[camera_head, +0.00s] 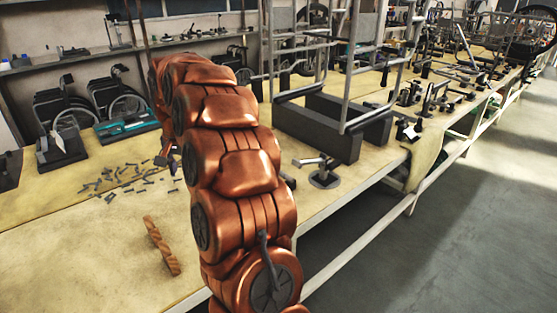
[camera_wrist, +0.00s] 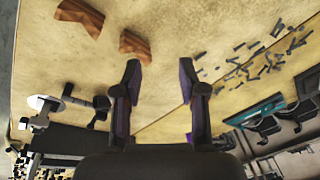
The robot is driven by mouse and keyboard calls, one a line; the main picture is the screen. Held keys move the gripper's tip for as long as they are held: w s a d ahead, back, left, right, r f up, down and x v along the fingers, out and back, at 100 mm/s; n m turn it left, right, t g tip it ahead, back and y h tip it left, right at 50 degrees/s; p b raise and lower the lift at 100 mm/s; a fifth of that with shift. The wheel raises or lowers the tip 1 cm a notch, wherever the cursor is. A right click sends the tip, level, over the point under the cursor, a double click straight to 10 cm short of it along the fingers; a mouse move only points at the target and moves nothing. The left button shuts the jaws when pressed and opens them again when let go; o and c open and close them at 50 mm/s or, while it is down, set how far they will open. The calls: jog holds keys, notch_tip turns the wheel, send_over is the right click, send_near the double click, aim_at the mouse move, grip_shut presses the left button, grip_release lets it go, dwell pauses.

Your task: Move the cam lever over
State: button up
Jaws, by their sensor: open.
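A small lever with a pale rod on a dark flat base (camera_head: 323,176) stands on the bench right of my arm in the head view; I take it to be the cam lever. What looks like the same lever (camera_wrist: 72,98) shows at the left in the wrist view, left of my gripper and apart from it. My gripper (camera_wrist: 159,75) is open above the bench, with nothing between its two dark and purple fingers. In the head view my arm hides most of the gripper.
Brown pieces (camera_wrist: 135,44) lie on the bench top just beyond the left finger. Several small dark pins (camera_head: 120,182) are scattered on the bench. A dark block with a metal frame (camera_head: 318,125) stands behind the lever. Wheelchair models (camera_head: 125,110) stand at the back left.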

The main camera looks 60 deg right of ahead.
jog(key=w+d+f+m+h+b, duration=0.1)
jog(key=d+f+m, duration=0.15)
jog(key=d, duration=0.75)
jog(key=w+d+f+m+h, duration=0.1)
jog(key=w+d+f+m, duration=0.15)
jog(key=d, duration=0.65)
jog(key=s+d+f+m+h, duration=0.1)
jog(key=s+d+m, duration=0.1)
jog(key=d, duration=0.4)
jog(key=s+d+f+m+h, duration=0.1)
jog(key=s+d+f+m, duration=0.1)
jog(key=d, duration=0.5)
jog(key=s+d+f+m+g+b, duration=0.1)
jog(key=s+d+f+m, duration=0.1)
jog(key=s+d, duration=0.2)
jog(key=shift+s+d+f+m+h, duration=0.1)
jog(key=shift+d+m+h, duration=0.1)
jog(key=shift+d, duration=0.5)
jog(key=shift+s+d+f+m+h, duration=0.1)
jog(key=shift+d+m+h, duration=0.1)
jog(key=shift+d, duration=0.45)
jog(key=shift+p+x, duration=1.05)
jog(key=shift+x, duration=2.85)
jog(key=shift+d, duration=0.1)
grip_shut()
